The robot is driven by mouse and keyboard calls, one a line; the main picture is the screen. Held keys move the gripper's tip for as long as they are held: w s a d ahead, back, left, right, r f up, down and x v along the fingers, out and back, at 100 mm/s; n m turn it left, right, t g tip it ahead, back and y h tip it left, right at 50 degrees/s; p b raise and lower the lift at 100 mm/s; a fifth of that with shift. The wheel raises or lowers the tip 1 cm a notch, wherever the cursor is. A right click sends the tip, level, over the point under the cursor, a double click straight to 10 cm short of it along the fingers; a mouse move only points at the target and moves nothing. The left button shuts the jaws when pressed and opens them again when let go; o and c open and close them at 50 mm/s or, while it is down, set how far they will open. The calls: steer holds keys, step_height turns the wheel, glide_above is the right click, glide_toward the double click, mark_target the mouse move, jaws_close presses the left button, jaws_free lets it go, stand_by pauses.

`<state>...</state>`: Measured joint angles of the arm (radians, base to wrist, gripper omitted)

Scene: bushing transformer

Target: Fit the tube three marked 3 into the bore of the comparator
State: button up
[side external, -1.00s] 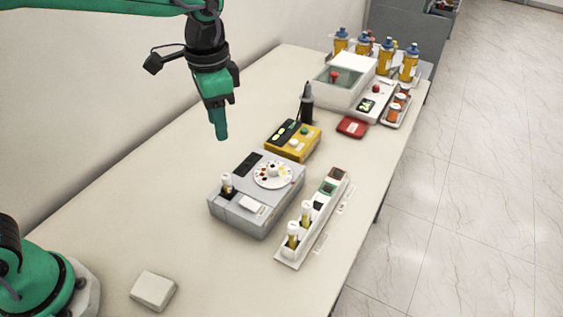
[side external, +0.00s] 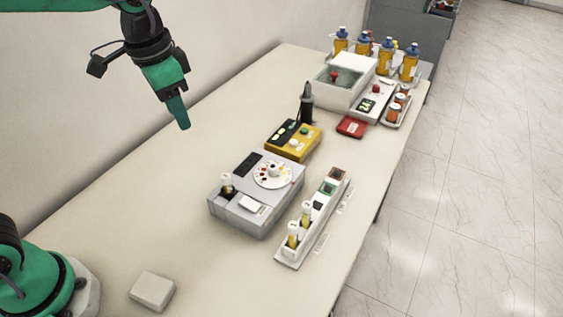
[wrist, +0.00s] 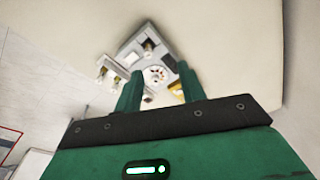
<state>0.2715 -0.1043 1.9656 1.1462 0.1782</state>
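The comparator (side external: 240,213) is a grey box with a white dial of coloured dots. A white-capped tube (side external: 227,182) stands in the dark opening at its left end; this tube also shows in the wrist view (wrist: 148,45). Two more white-capped tubes with yellowish contents, one nearer (side external: 292,236) and one farther (side external: 306,213), stand in the white rack beside the comparator. No number is readable on any tube. My gripper (side external: 184,126) is above the table, up and left of the comparator, tilted. In the wrist view its green fingers (wrist: 159,68) are apart with nothing between them.
The white rack (side external: 317,238) lies along the comparator's right side. A yellow device (side external: 292,140) and a black pen-like tool (side external: 307,103) stand behind. Bottles (side external: 409,65) and a white lidded box (side external: 343,84) are at the far end. A pale block (side external: 152,291) lies in front.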

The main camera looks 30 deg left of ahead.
steer(key=s+a+f+n+t, duration=0.1)
steer(key=s+a+n+t, duration=0.3)
steer(key=s+a, duration=0.5)
steer(key=s+n, duration=0.1)
steer(key=s, duration=0.1)
steer(key=shift+s+a+f, duration=0.15)
steer(key=shift+s+a, duration=0.1)
steer(key=shift+s, duration=0.1)
